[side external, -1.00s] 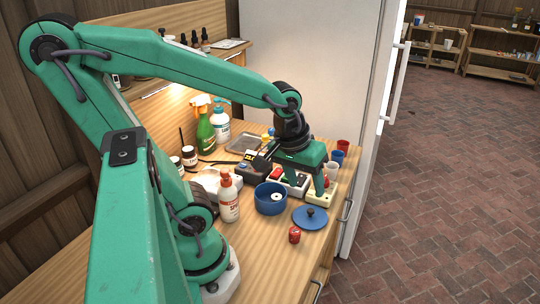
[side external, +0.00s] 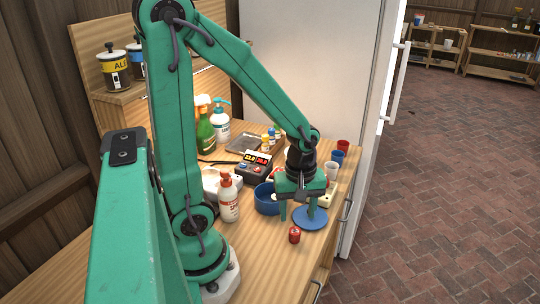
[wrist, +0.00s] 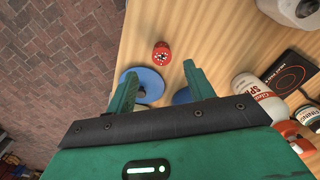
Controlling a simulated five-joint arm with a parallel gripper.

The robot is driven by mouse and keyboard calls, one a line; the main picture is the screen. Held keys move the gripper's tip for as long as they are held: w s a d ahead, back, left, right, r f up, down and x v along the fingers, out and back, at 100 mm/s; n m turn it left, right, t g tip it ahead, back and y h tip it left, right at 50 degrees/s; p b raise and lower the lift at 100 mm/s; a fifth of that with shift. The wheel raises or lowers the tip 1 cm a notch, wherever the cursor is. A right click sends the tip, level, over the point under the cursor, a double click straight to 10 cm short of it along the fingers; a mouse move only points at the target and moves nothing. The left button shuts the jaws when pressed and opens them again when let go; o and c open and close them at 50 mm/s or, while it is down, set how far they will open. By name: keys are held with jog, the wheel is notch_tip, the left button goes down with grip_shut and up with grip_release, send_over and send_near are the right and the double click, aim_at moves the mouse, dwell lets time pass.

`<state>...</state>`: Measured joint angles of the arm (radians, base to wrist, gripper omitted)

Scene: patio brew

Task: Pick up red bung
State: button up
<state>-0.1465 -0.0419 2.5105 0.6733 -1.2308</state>
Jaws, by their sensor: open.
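A small red cylinder, which looks like the red bung (side external: 294,235), stands on the wooden bench near its front edge. In the wrist view the red bung (wrist: 162,53) lies beyond the fingertips, with pale marks on its top. My gripper (side external: 297,217) is open and empty, fingers pointing down, between the blue pot (side external: 264,204) and the blue lid (side external: 316,223). In the wrist view my gripper (wrist: 160,72) has its fingers spread, the bung apart from both. One finger partly covers the blue lid (wrist: 150,80).
A white spray bottle (side external: 229,200) stands left of the pot. A two-display device (side external: 256,165) and cups, including a red cup (side external: 343,146), sit farther back. Bare wood (side external: 265,250) surrounds the bung at the front. The bench edge drops to brick paving at right.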

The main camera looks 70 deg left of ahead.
aim_at(296, 230)
jog(key=shift+f, duration=1.2)
jog(key=shift+s+a+f, duration=0.15)
jog(key=shift+f, duration=2.45)
jog(key=c, duration=1.1)
jog(key=shift+r, duration=0.1)
jog(key=shift+r, duration=4.95)
